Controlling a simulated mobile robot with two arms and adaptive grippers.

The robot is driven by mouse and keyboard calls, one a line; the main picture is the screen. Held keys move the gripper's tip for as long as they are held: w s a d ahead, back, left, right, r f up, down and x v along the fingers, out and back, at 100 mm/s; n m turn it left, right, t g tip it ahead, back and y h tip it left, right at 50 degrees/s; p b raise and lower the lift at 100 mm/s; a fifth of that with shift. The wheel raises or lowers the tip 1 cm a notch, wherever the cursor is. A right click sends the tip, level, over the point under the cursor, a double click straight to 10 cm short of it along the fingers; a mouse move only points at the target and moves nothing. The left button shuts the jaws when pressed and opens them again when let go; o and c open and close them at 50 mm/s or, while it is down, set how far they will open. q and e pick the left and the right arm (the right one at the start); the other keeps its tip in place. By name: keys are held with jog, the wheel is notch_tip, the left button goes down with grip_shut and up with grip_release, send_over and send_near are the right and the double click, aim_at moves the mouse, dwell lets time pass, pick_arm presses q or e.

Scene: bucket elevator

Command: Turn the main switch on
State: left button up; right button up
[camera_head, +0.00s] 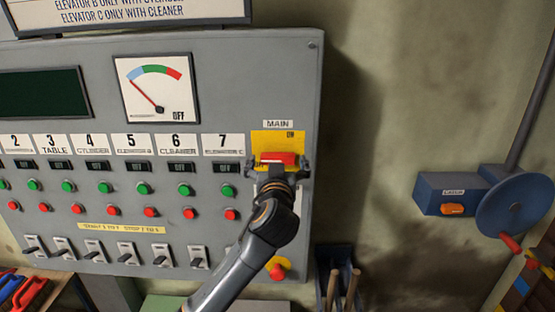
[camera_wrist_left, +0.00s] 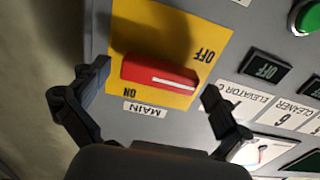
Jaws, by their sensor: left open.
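The main switch is a red bar handle (camera_head: 279,158) on a yellow plate (camera_head: 290,138) under the MAIN label, at the panel's right side. In the left wrist view, upside down, the handle (camera_wrist_left: 160,76) lies roughly level, its white mark toward the right end. OFF is printed above right of it and ON below left. My left gripper (camera_head: 278,166) is open in front of the switch, one finger on each side of the handle. In the wrist view the fingers stand apart from the handle; contact is not visible. My right gripper is not in view.
Left of the switch are several green and red buttons and a row of toggles (camera_head: 130,255). A dial (camera_head: 157,88) has its needle at the low left end. A red knob (camera_head: 278,268) sits below. A blue box with a wheel (camera_head: 515,207) is at right.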

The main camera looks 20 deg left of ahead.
pick_arm(q)
jog(key=c, duration=1.1)
jog(key=shift+m, duration=0.3)
jog(key=m, duration=0.3)
jog(key=shift+d+m, duration=0.1)
jog(key=shift+m, duration=0.2)
jog(key=m, duration=0.4)
jog(key=shift+m, duration=0.3)
jog(key=m, duration=0.4)
jog(key=shift+f+m, duration=0.1)
jog(key=shift+m, duration=2.4)
jog(key=o, duration=1.1)
